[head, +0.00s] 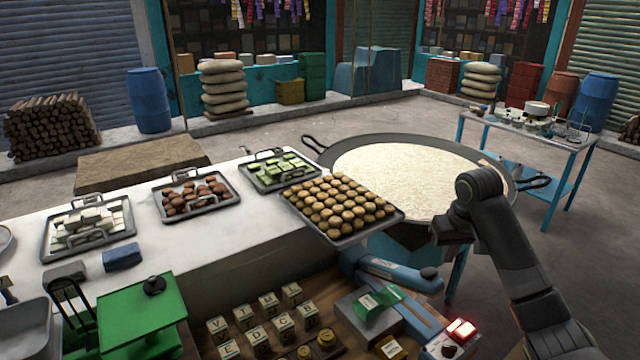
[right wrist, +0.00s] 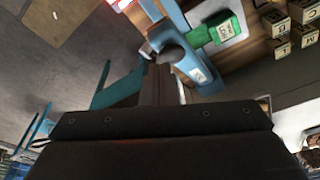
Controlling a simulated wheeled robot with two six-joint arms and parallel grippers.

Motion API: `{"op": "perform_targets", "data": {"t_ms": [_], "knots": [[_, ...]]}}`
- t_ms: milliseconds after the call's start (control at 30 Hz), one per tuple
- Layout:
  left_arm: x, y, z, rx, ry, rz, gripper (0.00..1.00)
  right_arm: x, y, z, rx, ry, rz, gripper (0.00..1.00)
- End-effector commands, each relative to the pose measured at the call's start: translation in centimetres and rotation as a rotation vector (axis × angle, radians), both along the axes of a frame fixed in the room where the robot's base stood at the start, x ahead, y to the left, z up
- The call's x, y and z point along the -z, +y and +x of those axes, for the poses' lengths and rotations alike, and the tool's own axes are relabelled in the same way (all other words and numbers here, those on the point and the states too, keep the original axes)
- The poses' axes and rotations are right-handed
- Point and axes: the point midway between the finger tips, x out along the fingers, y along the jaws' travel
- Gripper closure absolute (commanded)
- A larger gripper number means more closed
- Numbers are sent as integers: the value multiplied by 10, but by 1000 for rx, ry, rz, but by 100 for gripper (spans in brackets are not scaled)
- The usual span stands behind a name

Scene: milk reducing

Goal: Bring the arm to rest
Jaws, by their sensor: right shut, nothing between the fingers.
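My right arm (head: 525,265) comes in from the lower right of the head view and bends at the top. My right gripper (head: 438,238) points down and left, in front of the large pan's near edge. In the right wrist view its dark fingers (right wrist: 157,84) are together with nothing between them. They appear above or beside a blue machine part; the exact gap cannot be told. My left arm and gripper do not show.
The large pan (head: 345,146) holds pale milk. A tray of round brown sweets (head: 340,207) overhangs the counter (head: 215,225). A blue lever (head: 395,270) and a box with a lit red button (head: 460,329) are near my right arm. A blue side table (head: 570,150) stands right.

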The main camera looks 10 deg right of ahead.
Motion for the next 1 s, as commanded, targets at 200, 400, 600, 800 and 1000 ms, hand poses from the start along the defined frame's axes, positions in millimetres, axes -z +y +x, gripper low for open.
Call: {"op": "perform_targets", "data": {"t_ms": [200, 400, 600, 800, 1000], "knots": [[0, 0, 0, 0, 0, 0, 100, 49, 14, -25, -40, 8, -20, 100], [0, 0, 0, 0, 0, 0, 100, 122, 39, -83, -101, -1, -49, 100], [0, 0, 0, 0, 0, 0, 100, 172, 64, -155, -139, -30, -63, 100], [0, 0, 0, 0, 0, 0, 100, 194, 84, -231, -140, -63, -76, 100], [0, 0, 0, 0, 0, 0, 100, 194, 93, -288, -117, -92, -101, 100]]}}
